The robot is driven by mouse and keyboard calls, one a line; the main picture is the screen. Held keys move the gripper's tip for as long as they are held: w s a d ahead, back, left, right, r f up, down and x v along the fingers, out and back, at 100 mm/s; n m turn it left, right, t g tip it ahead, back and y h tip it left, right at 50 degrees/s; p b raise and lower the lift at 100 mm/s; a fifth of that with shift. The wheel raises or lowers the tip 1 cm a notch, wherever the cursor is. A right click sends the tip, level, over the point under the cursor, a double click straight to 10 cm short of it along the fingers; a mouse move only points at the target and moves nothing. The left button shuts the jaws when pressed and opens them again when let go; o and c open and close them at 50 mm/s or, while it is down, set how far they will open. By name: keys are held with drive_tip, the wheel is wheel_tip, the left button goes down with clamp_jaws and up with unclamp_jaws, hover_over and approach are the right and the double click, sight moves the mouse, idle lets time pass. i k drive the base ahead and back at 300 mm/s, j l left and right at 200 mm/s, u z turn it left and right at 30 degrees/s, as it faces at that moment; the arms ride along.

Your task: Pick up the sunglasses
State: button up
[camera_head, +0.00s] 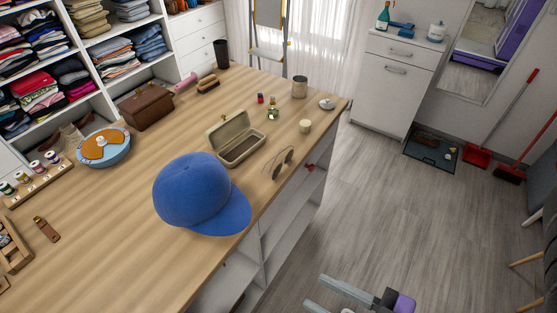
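The sunglasses (278,170) have two round lenses and thin frames. They rest near the right-hand edge of the wooden counter top (125,190), to the right of an open beige case (247,146) and beyond the blue cap (190,190). My gripper (315,291) shows at the bottom of the view, over the floor side of the counter. Its two grey fingers point left with a gap between them, and nothing shows in the gap. It is well apart from the sunglasses. Part of my gripper is cut off by the lower picture edge.
A small cream cup (305,126), a metal tin (300,87) and a little bottle (273,114) stand beyond the case. Open shelves and a red knob (310,167) are on the counter's side. The floor (390,220) to the right is mostly clear.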

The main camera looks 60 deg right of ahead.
sight(289, 155)
drive_tip(key=i+l+u, duration=0.2)
drive_tip(key=l, duration=0.8)
drive_tip(key=k+l+u, duration=0.15)
drive_tip(key=l, duration=0.8)
drive_tip(key=l+u, duration=0.2)
drive_tip(key=l, duration=0.85)
drive_tip(key=l+u, duration=0.2)
drive_tip(key=l, duration=0.75)
drive_tip(key=k, duration=0.1)
